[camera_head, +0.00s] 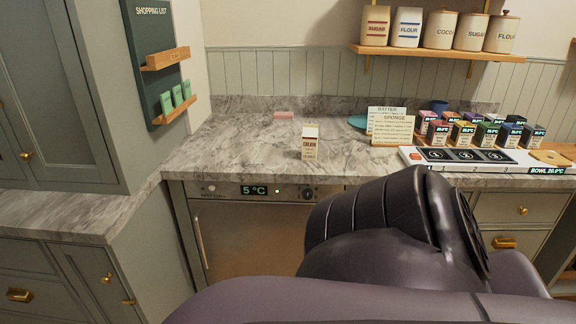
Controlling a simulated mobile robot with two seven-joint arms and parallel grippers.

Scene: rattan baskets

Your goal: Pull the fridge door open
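The fridge (230,191) is built in under the marble counter, with a control strip reading 5 °C along its top. Its brushed metal door (250,240) looks shut. A slim vertical handle (201,243) runs down the door's left side. A large dark arm link of mine covers the door's lower right part and the area right of it. Neither gripper shows in the head view, so I cannot see whether either one touches the handle.
Grey-green cabinets (85,280) stand left of the fridge. On the counter (240,140) are a cream carton (309,142), a pink block (284,115), recipe cards (392,130), several small boxes and a white panel (500,158). The counter's left part is clear.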

